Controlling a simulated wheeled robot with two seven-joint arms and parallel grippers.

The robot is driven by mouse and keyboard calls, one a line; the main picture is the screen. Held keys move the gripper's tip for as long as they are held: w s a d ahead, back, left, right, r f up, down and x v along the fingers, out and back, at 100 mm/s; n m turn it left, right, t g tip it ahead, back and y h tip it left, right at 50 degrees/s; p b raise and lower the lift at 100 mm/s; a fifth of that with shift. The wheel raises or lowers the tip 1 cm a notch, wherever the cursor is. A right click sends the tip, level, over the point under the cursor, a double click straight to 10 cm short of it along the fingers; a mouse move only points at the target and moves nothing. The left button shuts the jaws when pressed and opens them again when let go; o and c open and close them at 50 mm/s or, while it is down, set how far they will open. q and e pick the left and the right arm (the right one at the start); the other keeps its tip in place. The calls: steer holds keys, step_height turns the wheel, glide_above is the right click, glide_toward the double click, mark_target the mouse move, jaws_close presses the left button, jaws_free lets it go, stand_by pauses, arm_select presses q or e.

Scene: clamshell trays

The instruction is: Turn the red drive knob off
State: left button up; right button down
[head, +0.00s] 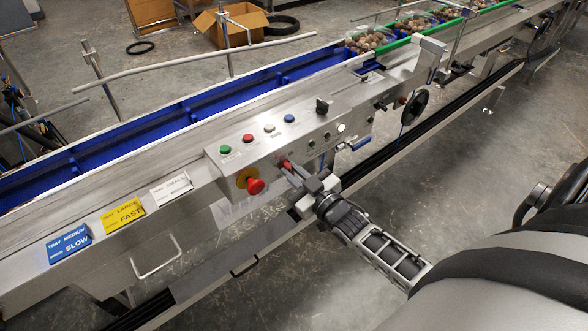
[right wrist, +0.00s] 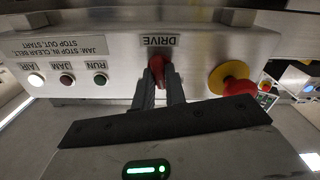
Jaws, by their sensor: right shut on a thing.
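The red drive knob (head: 286,164) is on the front face of the steel control box (head: 240,170), right of the red emergency stop button (head: 255,186). In the right wrist view the knob (right wrist: 158,68) sits beside an upside-down "DRIVE" label (right wrist: 159,41). My right gripper (head: 291,170) reaches the box from the front. Its two fingers (right wrist: 160,88) are shut on the knob, one on each side, and partly cover it. The knob's exact pointing direction is hard to tell. My left gripper is not in view.
The emergency stop with its yellow collar (right wrist: 232,85) is close beside the gripper. RUN, JAM and AIR lamps (right wrist: 100,79) are on the other side. Several coloured buttons (head: 248,138) are on top. A blue conveyor (head: 120,155) runs behind, with clamshell trays (head: 368,42) farther along.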

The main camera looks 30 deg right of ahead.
steer(key=shift+n+p, duration=0.3)
steer(key=shift+n, duration=1.8)
steer(key=c, duration=1.4)
jaws_free()
steer(key=shift+c, duration=0.2)
steer(key=s+d, duration=0.1)
steer(key=s, duration=1.5)
steer(key=shift+w, duration=0.1)
